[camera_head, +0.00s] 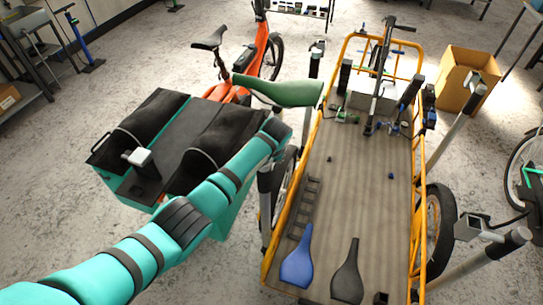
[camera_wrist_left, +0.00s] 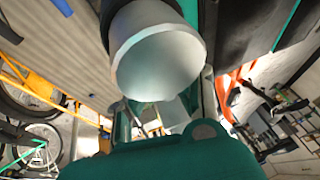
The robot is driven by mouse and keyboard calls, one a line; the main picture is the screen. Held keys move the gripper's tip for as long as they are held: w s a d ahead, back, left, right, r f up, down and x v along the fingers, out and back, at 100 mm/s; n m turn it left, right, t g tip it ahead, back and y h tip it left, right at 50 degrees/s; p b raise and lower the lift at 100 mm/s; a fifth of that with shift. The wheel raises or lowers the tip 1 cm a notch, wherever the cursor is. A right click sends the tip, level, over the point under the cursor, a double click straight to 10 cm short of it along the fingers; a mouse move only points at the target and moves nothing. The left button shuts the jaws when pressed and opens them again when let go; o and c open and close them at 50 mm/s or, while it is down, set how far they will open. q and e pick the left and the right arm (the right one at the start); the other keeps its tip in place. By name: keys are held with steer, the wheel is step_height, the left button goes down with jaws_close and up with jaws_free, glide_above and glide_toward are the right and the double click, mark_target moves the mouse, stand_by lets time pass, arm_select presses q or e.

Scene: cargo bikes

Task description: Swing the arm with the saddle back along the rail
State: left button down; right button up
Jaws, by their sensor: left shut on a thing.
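A green saddle (camera_head: 280,91) is raised beside the left rail of the orange-framed cargo bike (camera_head: 308,140) in the head view. My left arm reaches in from the lower left and ends just below the saddle. My left gripper (camera_head: 277,113) is at this end and shut on the saddle; its fingers are mostly hidden. In the left wrist view a large pale cylinder (camera_wrist_left: 160,60) fills the upper middle, and I cannot tell what it belongs to. My right gripper is not in view.
A blue saddle (camera_head: 297,258) and a black saddle (camera_head: 347,272) lie on the cargo bed. Grey posts (camera_head: 455,135) stand around it. A black-topped teal cargo box (camera_head: 165,135) is under my arm. An orange bike (camera_head: 262,45) and a cardboard box (camera_head: 468,80) stand behind.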

arm_select(q)
steer(key=c, duration=1.5)
jaws_free()
steer(key=shift+w+r, duration=0.1)
steer(key=shift+r, duration=0.05)
steer(key=shift+o, duration=0.2)
steer(key=shift+a, duration=0.1)
steer(key=v, duration=1.1)
steer(key=shift+s+r, duration=0.25)
steer(key=shift+r, duration=0.15)
